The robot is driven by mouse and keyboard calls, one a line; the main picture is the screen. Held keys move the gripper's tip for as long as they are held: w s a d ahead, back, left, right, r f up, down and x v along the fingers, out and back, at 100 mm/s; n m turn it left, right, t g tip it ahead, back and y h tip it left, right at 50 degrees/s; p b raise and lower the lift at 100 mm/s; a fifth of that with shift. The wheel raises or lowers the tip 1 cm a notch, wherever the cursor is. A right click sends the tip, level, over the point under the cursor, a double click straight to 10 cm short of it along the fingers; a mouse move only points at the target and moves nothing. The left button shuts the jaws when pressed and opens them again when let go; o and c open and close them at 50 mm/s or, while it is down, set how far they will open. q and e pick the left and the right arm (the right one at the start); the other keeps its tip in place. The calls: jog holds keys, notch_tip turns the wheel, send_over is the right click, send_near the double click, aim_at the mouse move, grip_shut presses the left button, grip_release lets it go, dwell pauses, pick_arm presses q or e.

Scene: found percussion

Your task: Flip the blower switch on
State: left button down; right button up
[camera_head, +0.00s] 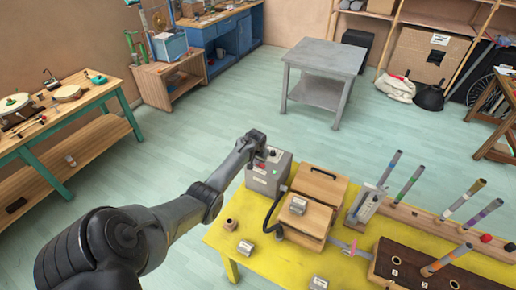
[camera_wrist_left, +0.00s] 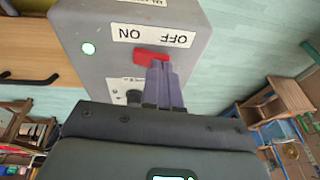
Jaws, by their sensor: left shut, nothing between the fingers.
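The blower box (camera_head: 266,184) is a grey metal case at the back left corner of the yellow table. In the left wrist view, the blower box (camera_wrist_left: 85,20) carries a red switch (camera_wrist_left: 150,58) below a white label reading ON and OFF upside down. A round light (camera_wrist_left: 89,48) glows pale green on the box. My left gripper (camera_head: 261,152) is at the box's top in the head view. In the left wrist view its closed, empty fingers (camera_wrist_left: 163,72) reach the right part of the red switch and hide some of it; I cannot tell if they touch. My right gripper is out of view.
A wooden box (camera_head: 318,186) stands right of the blower, with a dark hose (camera_head: 271,211) between them. Small metal blocks and upright coloured tubes (camera_head: 409,178) sit on the yellow table (camera_head: 265,262). A grey table (camera_head: 325,56) stands beyond on open floor.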

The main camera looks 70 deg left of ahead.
pick_arm(q)
notch_tip(320, 180, up, 4)
jog(key=p, duration=0.3)
jog(key=v, duration=0.9)
jog(key=shift+d, duration=0.25)
jog(key=shift+w, duration=0.15)
